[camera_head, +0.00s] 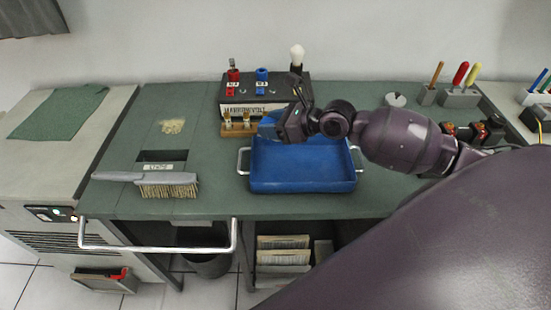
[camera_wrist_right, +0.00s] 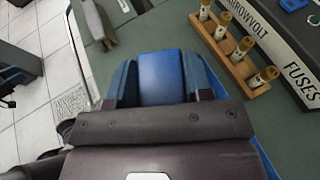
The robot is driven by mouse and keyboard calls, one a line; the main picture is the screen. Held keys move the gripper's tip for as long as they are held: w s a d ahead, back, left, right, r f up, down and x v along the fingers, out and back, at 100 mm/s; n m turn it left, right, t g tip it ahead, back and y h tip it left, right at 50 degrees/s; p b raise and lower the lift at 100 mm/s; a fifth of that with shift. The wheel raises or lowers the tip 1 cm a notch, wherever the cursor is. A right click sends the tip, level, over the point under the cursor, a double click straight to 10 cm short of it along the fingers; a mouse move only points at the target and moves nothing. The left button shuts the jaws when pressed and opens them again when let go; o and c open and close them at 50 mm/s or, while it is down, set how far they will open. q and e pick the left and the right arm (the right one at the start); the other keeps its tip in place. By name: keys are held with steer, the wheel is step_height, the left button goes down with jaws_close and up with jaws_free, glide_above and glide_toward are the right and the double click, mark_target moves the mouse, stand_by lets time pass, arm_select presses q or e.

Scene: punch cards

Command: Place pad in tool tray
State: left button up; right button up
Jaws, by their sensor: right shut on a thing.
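The tool tray is a shallow blue tray (camera_head: 300,186) with a metal handle on each side, on the green bench top. My right gripper (camera_head: 279,125) is over the tray's back left part. It is shut on a blue pad (camera_head: 267,126), mostly hidden by the gripper in the head view. In the right wrist view the pad (camera_wrist_right: 160,75) shows as a bright blue face between the two fingers. Its gap above the tray is hard to judge. My left gripper is not in view.
A fuse box (camera_head: 245,93) and a wooden fuse rack (camera_head: 238,129) stand behind the tray. A brush (camera_head: 165,184) lies at the left. Tool holders (camera_head: 459,97) stand at the back right. The bench between brush and tray is clear.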

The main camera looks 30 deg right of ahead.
steer(key=b, duration=0.2)
glide_above(274, 168)
steer(key=f, duration=0.8)
steer(key=shift+w+a+f, duration=0.1)
steer(key=shift+w+f, duration=0.1)
steer(key=shift+w, duration=0.05)
steer(key=shift+f+b, duration=0.4)
steer(key=shift+f, duration=1.85)
steer(key=shift+f, duration=0.2)
steer(key=o, duration=0.9)
steer(key=shift+r, duration=0.15)
steer(key=shift+s+r, duration=0.1)
steer(key=shift+s, duration=0.05)
steer(key=v, duration=1.1)
steer(key=shift+s+d, duration=0.25)
steer(key=shift+d, duration=0.05)
